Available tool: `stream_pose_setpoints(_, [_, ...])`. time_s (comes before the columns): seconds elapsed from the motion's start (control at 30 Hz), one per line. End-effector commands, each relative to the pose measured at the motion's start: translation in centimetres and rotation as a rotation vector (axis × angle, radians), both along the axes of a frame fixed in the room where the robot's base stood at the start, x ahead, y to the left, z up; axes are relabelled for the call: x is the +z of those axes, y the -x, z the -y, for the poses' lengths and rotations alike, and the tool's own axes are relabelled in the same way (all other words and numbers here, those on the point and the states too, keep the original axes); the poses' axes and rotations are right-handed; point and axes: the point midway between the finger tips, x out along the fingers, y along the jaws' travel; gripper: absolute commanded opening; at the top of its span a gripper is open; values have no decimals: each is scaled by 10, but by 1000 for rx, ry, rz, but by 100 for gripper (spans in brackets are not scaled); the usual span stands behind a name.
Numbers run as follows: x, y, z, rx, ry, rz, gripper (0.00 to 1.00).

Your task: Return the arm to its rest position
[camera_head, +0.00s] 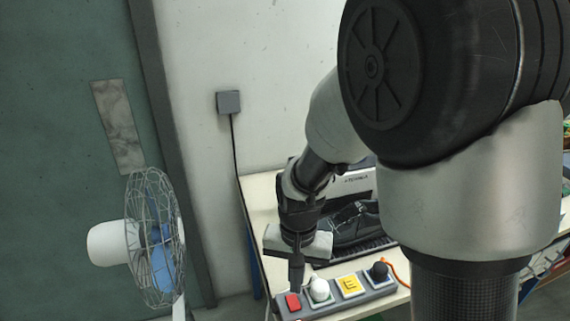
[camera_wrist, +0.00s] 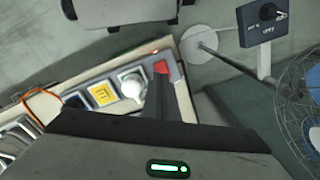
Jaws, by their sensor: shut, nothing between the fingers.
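My gripper (camera_head: 296,286) points down with its closed fingertips at or just above the red button (camera_head: 292,302) on the grey button strip. In the wrist view, the narrow shut fingers (camera_wrist: 161,84) reach toward the red button (camera_wrist: 161,67) and partly cover it. I cannot tell whether they touch it. Nothing is held. My arm reaches down from the upper right of the head view, bent at the elbow.
The strip also carries a white knob (camera_head: 319,289), a yellow button (camera_head: 350,285) and a black knob (camera_head: 379,270). A black shoe (camera_head: 352,224) sits behind the gripper on the table. A standing fan (camera_head: 155,245) is at left. A wall box (camera_head: 229,102) has a hanging cable.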

Motion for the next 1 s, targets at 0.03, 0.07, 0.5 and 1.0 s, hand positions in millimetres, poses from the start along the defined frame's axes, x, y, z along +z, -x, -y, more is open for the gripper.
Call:
stream_pose_setpoints(0.03, [7,-1,1,2,-5,8,0])
stream_pose_setpoints(0.07, [13,-1,3,4,-10,15,0])
stream_pose_setpoints(0.5, [192,39,64,136,-55,289,0])
stream_pose_setpoints(1.0, [273,102,107,236,61,488,0])
